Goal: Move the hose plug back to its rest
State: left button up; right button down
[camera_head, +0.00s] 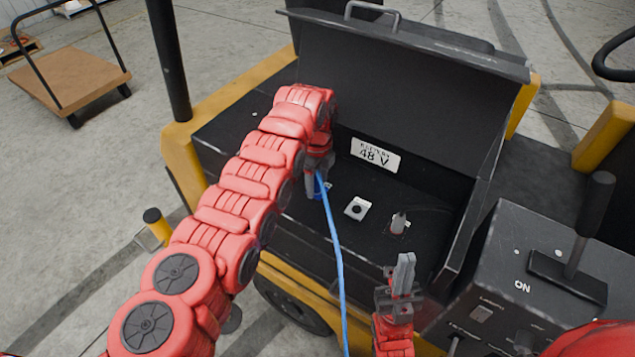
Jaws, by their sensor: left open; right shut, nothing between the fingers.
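A blue hose (337,250) runs from my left gripper down to the bottom edge of the view. At its upper end a small blue part, apparently the hose plug (320,188), sits low in the black compartment, mostly hidden by the gripper. My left gripper (317,178) is open at this blue part; I cannot tell whether the fingers touch it. My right gripper (404,268) is shut and empty, pointing up in front of the compartment. A white square fitting with a dark centre (357,208) and a grey stub (399,223) stand on the compartment floor. Which one is the rest is unclear.
The raised black lid (420,100) with a "48 V" label (375,155) stands behind the compartment. A control box (540,275) with a lever (590,215) is at the right. A black post (168,60) rises at left. A cart (72,80) stands far left.

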pick_arm(q)
grip_shut()
dwell(0.4)
dwell(1.0)
jog(key=shift+r, duration=0.1)
jog(key=shift+r, duration=2.85)
jog(key=shift+r, duration=0.1)
